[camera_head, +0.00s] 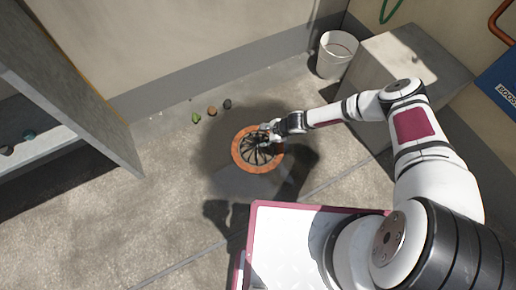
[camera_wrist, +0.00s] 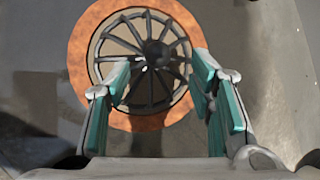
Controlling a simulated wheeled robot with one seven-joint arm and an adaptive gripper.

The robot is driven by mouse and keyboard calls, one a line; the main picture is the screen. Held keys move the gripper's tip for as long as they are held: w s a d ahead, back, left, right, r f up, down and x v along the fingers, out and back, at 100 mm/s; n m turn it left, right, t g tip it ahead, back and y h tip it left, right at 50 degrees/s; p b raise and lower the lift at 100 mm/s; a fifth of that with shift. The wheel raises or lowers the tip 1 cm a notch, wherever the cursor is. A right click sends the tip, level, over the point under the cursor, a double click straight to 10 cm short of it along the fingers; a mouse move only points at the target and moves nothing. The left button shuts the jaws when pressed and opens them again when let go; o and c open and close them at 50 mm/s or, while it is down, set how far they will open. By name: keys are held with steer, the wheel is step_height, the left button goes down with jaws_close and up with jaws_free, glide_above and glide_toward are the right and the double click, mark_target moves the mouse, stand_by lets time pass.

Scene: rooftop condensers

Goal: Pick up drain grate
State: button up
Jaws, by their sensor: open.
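The drain grate (camera_head: 255,153) is a round, dark, spoked grate inside an orange-brown ring on the concrete floor. It fills the upper middle of the wrist view (camera_wrist: 140,45), with dark spokes meeting at a hub. My gripper (camera_head: 268,134) is over the upper right part of the ring in the head view. In the wrist view my gripper (camera_wrist: 165,85) is open, its two teal-padded fingers apart in front of the grate's lower part. Nothing is held between them. I cannot tell whether the fingertips touch the grate.
A white bucket (camera_head: 336,54) stands by the wall beside a grey block (camera_head: 415,62). A grey shelf unit (camera_head: 75,105) stands at left. The floor left of the grate is clear.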

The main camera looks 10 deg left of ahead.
mark_target(259, 138)
steer(key=shift+b+x, duration=1.8)
steer(key=shift+x, duration=1.2)
steer(key=shift+s+a, duration=0.1)
steer(key=shift+s, duration=0.1)
steer(key=shift+r, duration=0.1)
jaws_close()
